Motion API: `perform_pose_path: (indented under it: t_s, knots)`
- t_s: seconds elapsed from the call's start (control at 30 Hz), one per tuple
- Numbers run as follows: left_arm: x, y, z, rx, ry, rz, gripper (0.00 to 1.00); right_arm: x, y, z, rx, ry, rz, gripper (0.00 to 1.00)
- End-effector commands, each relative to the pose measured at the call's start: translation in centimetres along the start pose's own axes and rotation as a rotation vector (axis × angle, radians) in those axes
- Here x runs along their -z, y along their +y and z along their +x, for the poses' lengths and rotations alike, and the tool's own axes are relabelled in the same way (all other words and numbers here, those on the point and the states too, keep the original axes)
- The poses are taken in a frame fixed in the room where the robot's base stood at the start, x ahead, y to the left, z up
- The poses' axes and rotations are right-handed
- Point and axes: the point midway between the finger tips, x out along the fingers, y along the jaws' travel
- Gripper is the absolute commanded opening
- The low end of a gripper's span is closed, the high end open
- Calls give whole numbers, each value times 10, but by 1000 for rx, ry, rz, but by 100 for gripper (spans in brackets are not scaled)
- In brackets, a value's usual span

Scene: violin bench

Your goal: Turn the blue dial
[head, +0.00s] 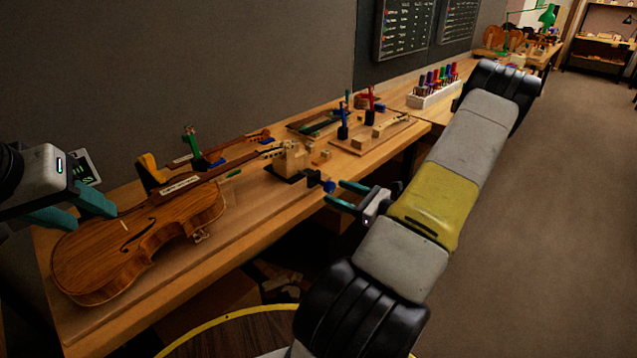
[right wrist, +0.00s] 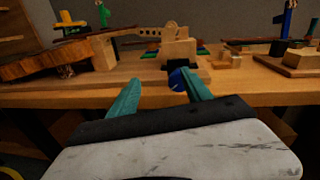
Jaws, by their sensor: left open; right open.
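The small blue dial (head: 328,186) sits at the front edge of the workbench, beside a wooden block fixture (head: 290,158) on a dark base. My right gripper (head: 341,196) is open with teal fingers just in front of the dial. In the right wrist view, the dial (right wrist: 176,79) shows close to the right finger, inside the gap of the open gripper (right wrist: 161,77). I cannot tell whether a finger touches it. My left gripper (head: 95,217) is open and empty at the far left, above the violin's body end, away from the dial.
A violin (head: 135,240) lies on the bench (head: 240,233), its neck reaching the block fixture. A wooden board with clamps (head: 375,135) and a white rack of colored-handled tools (head: 434,88) stand further back. The floor to the right is clear.

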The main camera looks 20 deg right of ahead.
Motion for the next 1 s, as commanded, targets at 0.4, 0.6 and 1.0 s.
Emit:
perform_pose_path:
  t_s: [0.4,0.6,1.0]
  knots:
    - [0,0,0,0,0,0,44,26,-22,1,123,-16,69,57]
    - [0,0,0,0,0,0,44,25,-26,34,122,-16,69,57]
    - [0,0,0,0,0,0,44,25,-30,58,125,-14,68,57]
